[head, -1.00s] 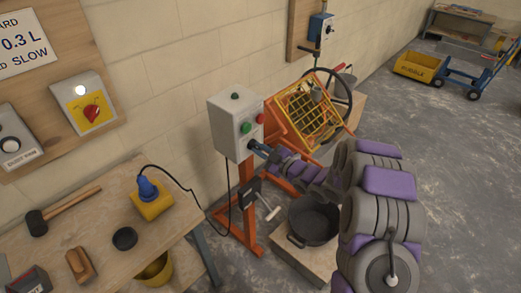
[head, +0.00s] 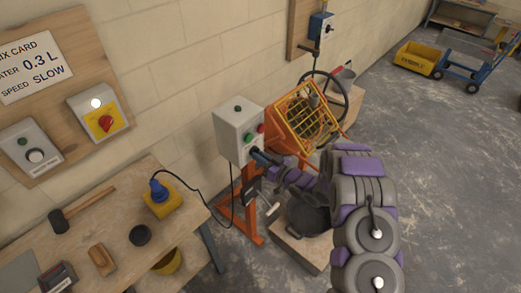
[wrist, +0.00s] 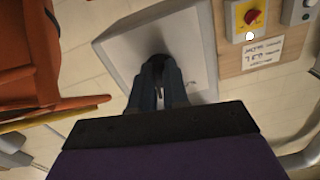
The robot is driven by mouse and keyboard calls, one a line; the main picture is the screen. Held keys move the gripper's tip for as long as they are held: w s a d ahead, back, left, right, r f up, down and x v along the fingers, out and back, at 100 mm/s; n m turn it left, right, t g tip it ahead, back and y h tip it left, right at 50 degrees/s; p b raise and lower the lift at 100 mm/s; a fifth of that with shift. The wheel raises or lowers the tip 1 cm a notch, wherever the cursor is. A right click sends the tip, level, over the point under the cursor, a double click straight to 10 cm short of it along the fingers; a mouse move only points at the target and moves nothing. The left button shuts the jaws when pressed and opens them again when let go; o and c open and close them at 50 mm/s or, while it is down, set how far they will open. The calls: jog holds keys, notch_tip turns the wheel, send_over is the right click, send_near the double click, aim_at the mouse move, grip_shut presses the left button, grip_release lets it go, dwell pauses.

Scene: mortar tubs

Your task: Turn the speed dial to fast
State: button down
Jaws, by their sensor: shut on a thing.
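The speed dial is a dark round knob (wrist: 157,64) on the front of a grey control box (head: 238,133), and the box also shows in the wrist view (wrist: 118,50). My gripper (head: 256,152) reaches the lower front of the box. In the wrist view my gripper (wrist: 158,85) is shut on the dark knob, with one finger on each side. The fingers hide most of the knob, and its pointer and markings cannot be read.
The orange mixer with a yellow grid (head: 306,118) stands right of the box. A black tub (head: 308,217) is below my arm. A mix card (head: 36,66) reads "SPEED SLOW". A workbench (head: 105,215) with tools is at left; open floor lies right.

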jog(key=m+p, duration=0.3)
jog(key=m, duration=0.2)
jog(key=shift+s+r+p, duration=0.1)
jog(key=shift+p, duration=0.3)
dwell(0.4)
jog(key=c, duration=1.1)
grip_release()
jog(key=shift+d, duration=0.1)
jog(key=v, duration=1.7)
jog(key=shift+d, duration=0.1)
